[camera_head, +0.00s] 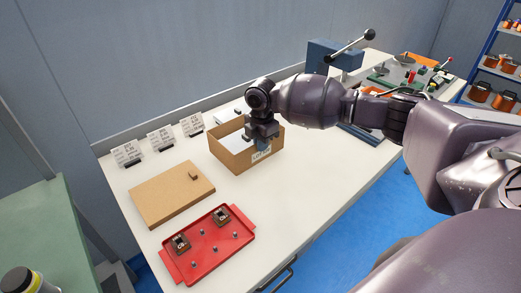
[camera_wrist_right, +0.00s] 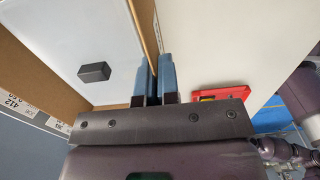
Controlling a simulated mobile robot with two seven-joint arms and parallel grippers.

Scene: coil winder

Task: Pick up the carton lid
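The carton lid (camera_head: 165,200) is a flat brown panel with a small brown knob, lying on the white table left of the open carton (camera_head: 232,160). Nothing touches the lid. My right gripper (camera_head: 263,147) points down at the carton's front wall, well to the right of the lid. In the right wrist view its blue fingers (camera_wrist_right: 155,78) are close together on either side of the thin carton wall (camera_wrist_right: 146,28), and they look shut on it. The lid cannot be made out in that view. My left gripper is not in view.
A red tray (camera_head: 209,245) with small parts is in front of the lid. White label cards (camera_head: 160,139) stand behind it. A dark block (camera_wrist_right: 94,72) shows inside the carton. A blue machine (camera_head: 331,57) with a lever stands farther right. The table right of the tray is clear.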

